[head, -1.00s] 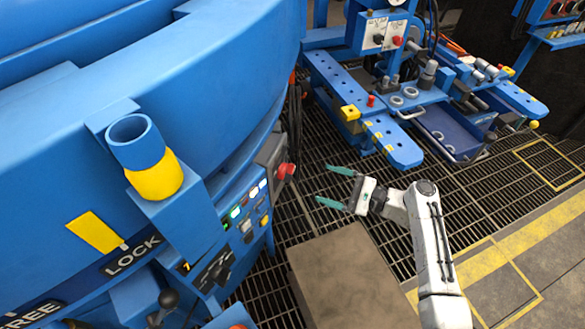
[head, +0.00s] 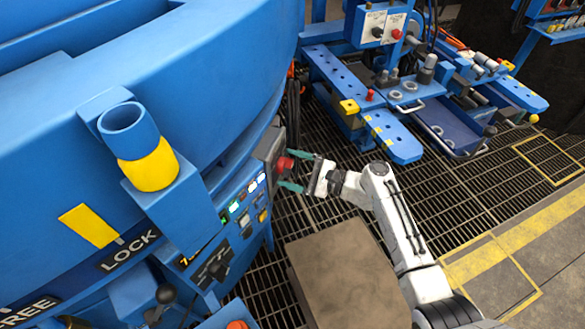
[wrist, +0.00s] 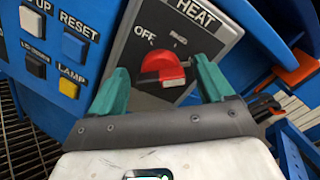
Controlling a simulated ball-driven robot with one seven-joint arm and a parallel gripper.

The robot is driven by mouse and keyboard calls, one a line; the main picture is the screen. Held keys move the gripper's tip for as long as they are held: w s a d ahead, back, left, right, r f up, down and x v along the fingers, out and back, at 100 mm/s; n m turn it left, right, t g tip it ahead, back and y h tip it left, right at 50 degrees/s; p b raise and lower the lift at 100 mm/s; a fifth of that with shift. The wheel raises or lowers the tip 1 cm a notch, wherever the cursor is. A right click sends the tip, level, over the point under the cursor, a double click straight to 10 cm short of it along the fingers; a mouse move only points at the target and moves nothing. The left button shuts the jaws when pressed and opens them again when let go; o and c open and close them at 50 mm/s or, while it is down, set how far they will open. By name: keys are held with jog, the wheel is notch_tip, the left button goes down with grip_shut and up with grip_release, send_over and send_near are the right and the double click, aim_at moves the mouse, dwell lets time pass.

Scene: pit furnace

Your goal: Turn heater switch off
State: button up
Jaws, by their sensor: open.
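The heater switch (wrist: 162,68) is a red rotary knob on a grey plate (wrist: 205,25) marked HEAT, with OFF at its upper left and a second, blurred label at its upper right. In the head view the red knob (head: 285,163) sticks out from the right end of the blue furnace panel. My gripper (wrist: 155,85) is open, its two green fingers on either side of the knob in the wrist view. In the head view my gripper (head: 290,170) points left at the knob. I cannot tell whether the fingers touch it.
Left of the plate are buttons, including a blue RESET button (wrist: 74,48) and a yellow LAMP button (wrist: 69,88). A brown box (head: 345,275) stands on the grated floor below my arm. A blue workbench (head: 400,145) stands at the back right.

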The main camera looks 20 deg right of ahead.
jog(key=shift+c, duration=0.5)
jog(key=c, duration=0.9)
jog(key=shift+c, duration=0.2)
jog(key=shift+f, duration=0.1)
jog(key=n+b, duration=1.2)
jog(key=n, duration=0.1)
jog(key=f+n+b, duration=0.1)
jog(key=n+b, duration=0.5)
jog(key=shift+a+n+b, duration=0.1)
jog(key=shift+n+b, duration=0.25)
jog(key=shift+n, duration=0.05)
jog(key=shift+r, duration=0.1)
